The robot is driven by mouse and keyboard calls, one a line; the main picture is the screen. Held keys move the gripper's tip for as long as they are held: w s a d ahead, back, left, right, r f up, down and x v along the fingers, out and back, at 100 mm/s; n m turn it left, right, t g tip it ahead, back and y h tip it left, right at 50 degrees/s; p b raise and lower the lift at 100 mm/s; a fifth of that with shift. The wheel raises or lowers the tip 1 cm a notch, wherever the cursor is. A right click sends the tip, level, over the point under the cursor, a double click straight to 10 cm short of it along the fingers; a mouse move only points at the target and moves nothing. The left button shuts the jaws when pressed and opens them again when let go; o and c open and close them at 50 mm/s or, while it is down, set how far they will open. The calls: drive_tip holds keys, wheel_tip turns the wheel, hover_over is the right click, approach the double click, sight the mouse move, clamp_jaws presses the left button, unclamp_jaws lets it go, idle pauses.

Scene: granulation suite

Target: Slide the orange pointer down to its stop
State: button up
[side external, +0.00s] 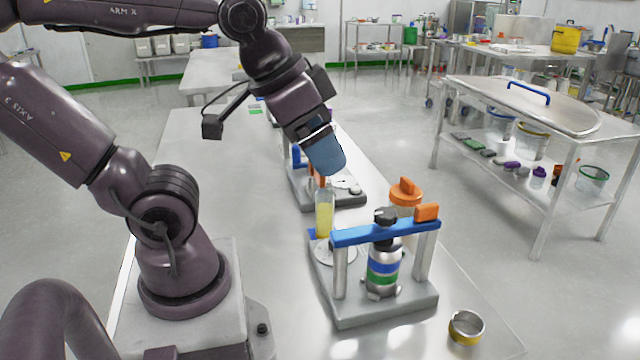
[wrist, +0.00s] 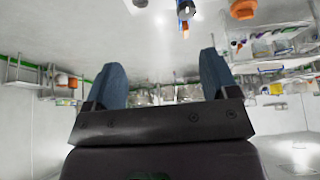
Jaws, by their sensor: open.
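My gripper (side external: 330,168) points down over the rear fixture, its blue fingers overlapping in the side view. In the wrist view the two fingers (wrist: 160,60) stand wide apart with nothing between them. A small orange piece (side external: 311,167) shows beside the fingers at the rear fixture, partly hidden; I cannot tell its full shape or whether the fingers touch it. An orange block (side external: 427,212) sits on the right end of the front stand's blue crossbar (side external: 375,234). I cannot tell for sure which orange part is the pointer.
A yellow-filled vial (side external: 324,216) stands close below my gripper. An orange-lidded jar (side external: 405,197) is to the right. The front stand holds a banded bottle (side external: 383,268). A metal ring (side external: 466,327) lies at the front right.

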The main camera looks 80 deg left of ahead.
drive_tip(key=shift+w+f, duration=0.1)
drive_tip(key=shift+f, duration=0.15)
drive_tip(key=c, duration=0.6)
drive_tip(key=w+a+f+n+g, duration=0.1)
drive_tip(key=a, duration=0.1)
drive_tip(key=w+a+f+n+g, duration=0.1)
drive_tip(key=w+f, duration=0.1)
drive_tip(key=shift+a+f+g, duration=0.2)
drive_tip(key=shift+a+g, duration=0.1)
drive_tip(key=shift+a, duration=0.1)
drive_tip(key=shift+c, duration=0.5)
drive_tip(key=w+a+f+n+g+y, duration=0.2)
drive_tip(key=w+a+f+n, duration=0.15)
drive_tip(key=a+n, duration=0.65)
drive_tip(key=w+a+f+n+g+y, duration=0.1)
drive_tip(key=w+a+f+n+y, duration=0.4)
drive_tip(key=a, duration=1)
drive_tip(key=a+f, duration=0.1)
drive_tip(key=f, duration=0.2)
drive_tip(key=s+a+f+h, duration=0.1)
drive_tip(key=a+f, duration=0.1)
drive_tip(key=f, duration=0.2)
drive_tip(key=s+a+f+n+h, duration=0.1)
drive_tip(key=f, duration=0.2)
drive_tip(key=shift+s+a+f, duration=0.1)
drive_tip(key=shift+a+f, duration=0.25)
drive_tip(key=shift+f, duration=0.05)
